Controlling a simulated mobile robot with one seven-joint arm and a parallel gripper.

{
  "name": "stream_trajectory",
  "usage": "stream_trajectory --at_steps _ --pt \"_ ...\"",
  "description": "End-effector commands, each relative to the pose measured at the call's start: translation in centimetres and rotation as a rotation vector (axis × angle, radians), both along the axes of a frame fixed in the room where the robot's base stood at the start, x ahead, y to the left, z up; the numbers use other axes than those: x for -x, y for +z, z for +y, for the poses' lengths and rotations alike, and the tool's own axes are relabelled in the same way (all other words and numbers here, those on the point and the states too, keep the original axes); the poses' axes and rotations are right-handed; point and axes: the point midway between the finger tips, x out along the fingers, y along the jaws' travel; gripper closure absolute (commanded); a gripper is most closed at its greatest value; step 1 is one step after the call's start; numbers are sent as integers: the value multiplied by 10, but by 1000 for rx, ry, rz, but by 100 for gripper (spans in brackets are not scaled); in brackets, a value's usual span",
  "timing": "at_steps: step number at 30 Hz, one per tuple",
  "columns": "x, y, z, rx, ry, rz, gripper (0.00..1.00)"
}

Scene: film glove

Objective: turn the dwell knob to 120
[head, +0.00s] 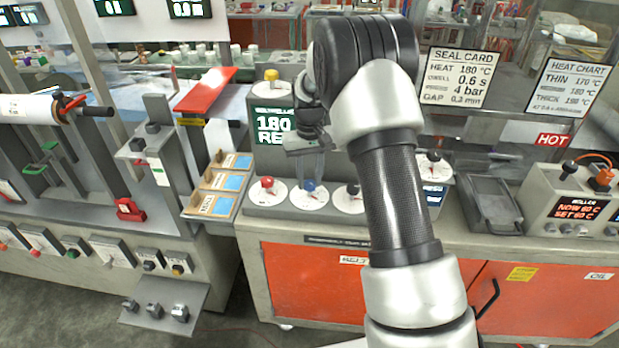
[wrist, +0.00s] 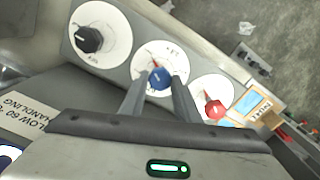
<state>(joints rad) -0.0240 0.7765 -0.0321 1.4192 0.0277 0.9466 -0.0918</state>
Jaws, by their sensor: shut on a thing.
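A blue knob (head: 308,186) sits on a white round dial (head: 310,198) on the grey console; it also shows in the wrist view (wrist: 158,78). My gripper (head: 309,178) points down over it, its two fingers on either side of the blue knob and shut on it. A red knob (head: 267,183) is on the dial to its left and a black knob (head: 353,189) on the dial to its right. The dial lettering is too small to read, so I cannot tell which knob is dwell.
Another black knob (head: 434,157) shows right of my arm. A seal card (head: 460,78) reads heat 180 °C, dwell 0.6 s, 4 bar.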

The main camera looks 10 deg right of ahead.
Motion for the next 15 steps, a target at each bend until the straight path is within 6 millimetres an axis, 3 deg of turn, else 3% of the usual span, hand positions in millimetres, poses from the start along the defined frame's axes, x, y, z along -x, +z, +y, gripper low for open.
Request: stream_trajectory --at_steps 5,6,9,15 --pt "-1 1 0 0 1 -3 93" --pt "-1 1 0 0 1 -3 66" --pt "-1 1 0 0 1 -2 52" --pt "0 0 0 0 2 -1 52"
